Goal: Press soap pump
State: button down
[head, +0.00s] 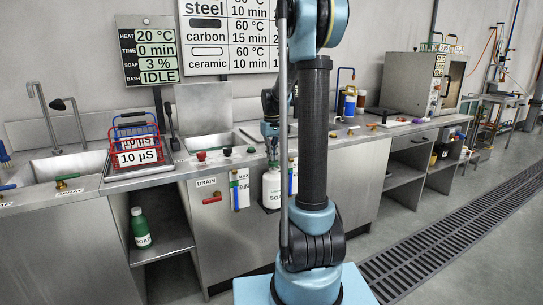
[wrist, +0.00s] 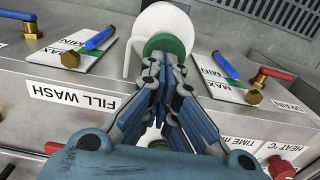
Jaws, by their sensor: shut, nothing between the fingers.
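The soap pump is a white bottle (head: 271,190) hanging on the front of the steel counter, lettered "SO…". In the wrist view its green top (wrist: 166,43) and white body (wrist: 168,18) show just beyond my fingertips. A thin white curved piece shows left of the green top. My gripper (wrist: 163,66) is shut and empty, with its fingertips overlapping the lower edge of the green top in the picture. I cannot tell whether they touch it. In the head view my gripper (head: 271,138) is right above the bottle, and my arm hides part of this area.
Level gauges with a blue handle (wrist: 100,38) and another blue handle (wrist: 220,65) flank the pump. A red drain handle (wrist: 275,73) is at right. A green soap bottle (head: 140,228) stands on the lower shelf. A red and blue basket (head: 136,150) sits on the counter.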

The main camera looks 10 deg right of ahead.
jog(key=shift+r, duration=0.1)
notch_tip(320, 180, up, 14)
dwell(0.5)
dwell(0.7)
jog(key=s+f+m+t, duration=0.1)
jog(key=s+f, duration=0.2)
jog(key=s, duration=0.8)
jog(key=s+f+m, duration=0.1)
jog(key=s+f, duration=0.3)
jog(key=s, duration=0.6)
jog(key=s+f+m+t, duration=0.1)
jog(key=s+f, duration=1.3)
jog(key=s, duration=0.1)
jog(key=shift+s+d, duration=0.25)
jog(key=shift+d, duration=0.05)
jog(key=shift+f, duration=0.1)
